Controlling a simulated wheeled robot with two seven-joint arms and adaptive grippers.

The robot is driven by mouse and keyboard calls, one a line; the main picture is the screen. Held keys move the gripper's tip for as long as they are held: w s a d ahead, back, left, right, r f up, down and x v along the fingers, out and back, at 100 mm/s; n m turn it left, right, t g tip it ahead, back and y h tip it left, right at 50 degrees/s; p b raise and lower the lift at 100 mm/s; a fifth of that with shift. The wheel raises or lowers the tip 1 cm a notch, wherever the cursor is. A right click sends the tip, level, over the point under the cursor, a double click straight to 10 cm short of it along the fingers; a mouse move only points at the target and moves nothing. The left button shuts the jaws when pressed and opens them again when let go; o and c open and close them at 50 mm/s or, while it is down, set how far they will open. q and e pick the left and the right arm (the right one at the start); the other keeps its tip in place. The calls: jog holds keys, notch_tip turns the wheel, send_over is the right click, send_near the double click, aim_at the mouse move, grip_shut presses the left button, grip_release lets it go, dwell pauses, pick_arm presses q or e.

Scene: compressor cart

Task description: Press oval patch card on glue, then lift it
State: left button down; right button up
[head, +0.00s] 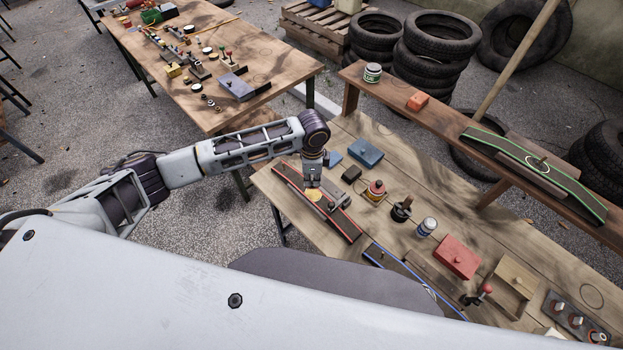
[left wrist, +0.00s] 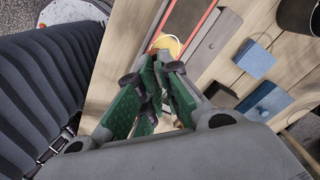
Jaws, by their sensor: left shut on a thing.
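My left gripper (head: 313,182) points down over the red-edged dark strip (head: 340,219) on the near bench. A small yellow oval (head: 314,195), which looks like the oval patch card, is right at its fingertips. In the left wrist view the green fingers (left wrist: 160,72) are close together, with the yellow oval (left wrist: 168,44) just past their tips, over the strip (left wrist: 197,33). The fingers hide the grip point. I cannot tell whether the card touches the strip, and I cannot make out glue under it. My right gripper is not in view.
A grey bar (head: 335,192), blue box (head: 366,153) and red-knobbed round piece (head: 376,190) stand close by. A red box (head: 457,257) and open wooden tray (head: 510,286) lie to the right. A raised shelf (head: 450,120) holds a green-edged strip (head: 575,188).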

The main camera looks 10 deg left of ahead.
pick_arm(q)
jog(key=m, duration=0.3)
jog(key=shift+w+m, duration=0.25)
jog(key=shift+m, duration=0.15)
jog(key=m, duration=0.3)
jog(key=shift+w+d, duration=0.1)
jog(key=shift+m, duration=1.1)
jog(key=shift+f, duration=0.2)
jog(key=shift+f+b, duration=1.9)
jog(key=shift+b, duration=0.4)
jog(key=shift+f, duration=0.95)
